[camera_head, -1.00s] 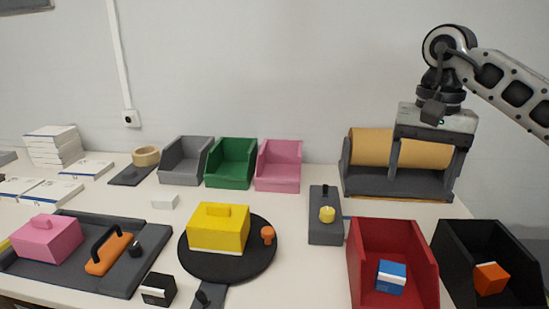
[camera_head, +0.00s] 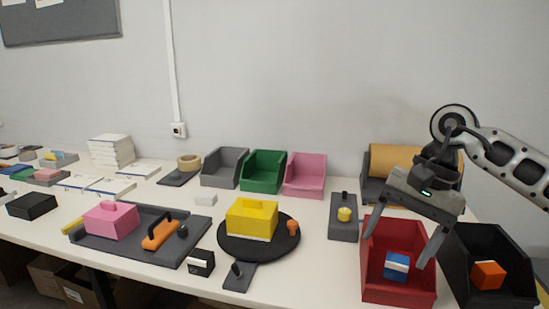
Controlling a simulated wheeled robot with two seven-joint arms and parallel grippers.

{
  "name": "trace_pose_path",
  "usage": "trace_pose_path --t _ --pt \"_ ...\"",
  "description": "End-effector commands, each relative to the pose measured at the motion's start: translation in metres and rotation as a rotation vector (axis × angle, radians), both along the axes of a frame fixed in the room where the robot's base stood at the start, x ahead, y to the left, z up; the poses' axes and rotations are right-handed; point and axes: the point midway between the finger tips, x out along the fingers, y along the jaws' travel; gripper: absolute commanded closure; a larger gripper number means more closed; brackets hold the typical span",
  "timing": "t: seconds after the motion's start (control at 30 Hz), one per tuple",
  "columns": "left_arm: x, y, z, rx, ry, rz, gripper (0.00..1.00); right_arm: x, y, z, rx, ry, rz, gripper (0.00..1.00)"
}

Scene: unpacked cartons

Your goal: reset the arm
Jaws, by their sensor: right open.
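My right gripper (camera_head: 398,236) comes in from the right. It is open and empty, pointing down over the red bin (camera_head: 398,297). A blue and white cube (camera_head: 397,265) lies in the red bin, seen between the two fingers and apart from them as far as I can tell. The gripper's fingers cover parts of the red bin's walls. My left gripper is not in view.
The black bin (camera_head: 464,270) with an orange cube (camera_head: 488,275) stands right of the red bin. A roll holder (camera_head: 375,190) is behind my gripper. A yellow box (camera_head: 251,219) sits on a black round plate (camera_head: 232,248). Grey (camera_head: 221,170), green (camera_head: 262,174) and pink (camera_head: 304,178) bins stand behind.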

Motion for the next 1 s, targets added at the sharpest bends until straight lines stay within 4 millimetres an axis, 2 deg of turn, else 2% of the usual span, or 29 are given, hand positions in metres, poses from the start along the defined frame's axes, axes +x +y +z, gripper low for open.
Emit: trace_pose_path --t 0.03,0.17,0.27,0.33,0.43,0.53,0.63,0.73,0.8,0.83,0.93,1.0 --pt "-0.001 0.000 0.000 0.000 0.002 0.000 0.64 -0.005 0.018 -0.011 0.056 0.031 -0.006 0.25" --pt "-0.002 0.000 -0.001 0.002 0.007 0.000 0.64 -0.021 0.070 -0.032 0.249 0.141 -0.069 0.25" --pt "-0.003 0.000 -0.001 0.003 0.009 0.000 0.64 -0.044 0.125 -0.044 0.475 0.318 -0.172 0.25" --pt "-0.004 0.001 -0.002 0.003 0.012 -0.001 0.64 -0.063 0.163 -0.042 0.659 0.504 -0.283 0.25" --pt "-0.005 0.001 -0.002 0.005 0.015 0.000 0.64 -0.080 0.201 -0.030 0.900 0.824 -0.478 0.25" --pt "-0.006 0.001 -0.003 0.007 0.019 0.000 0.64 -0.083 0.216 -0.016 1.099 1.199 -0.702 0.25" --pt "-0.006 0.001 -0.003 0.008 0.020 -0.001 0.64 -0.072 0.211 -0.013 1.255 1.615 -0.942 0.25" --pt "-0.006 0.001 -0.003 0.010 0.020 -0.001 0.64 -0.057 0.190 -0.030 1.361 2.067 -1.189 0.25" --pt "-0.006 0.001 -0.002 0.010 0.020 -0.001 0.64 -0.049 0.169 -0.056 1.407 2.400 -1.358 0.25" --pt "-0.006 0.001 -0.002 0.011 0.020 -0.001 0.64 -0.048 0.159 -0.070 -1.327 -2.382 1.335 0.25" --pt "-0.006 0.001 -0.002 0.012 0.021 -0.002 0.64 -0.056 0.126 -0.129 -0.963 -2.059 1.112 0.25" --pt "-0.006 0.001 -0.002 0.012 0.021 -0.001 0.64 -0.074 0.105 -0.173 -0.757 -1.833 0.953 0.25"
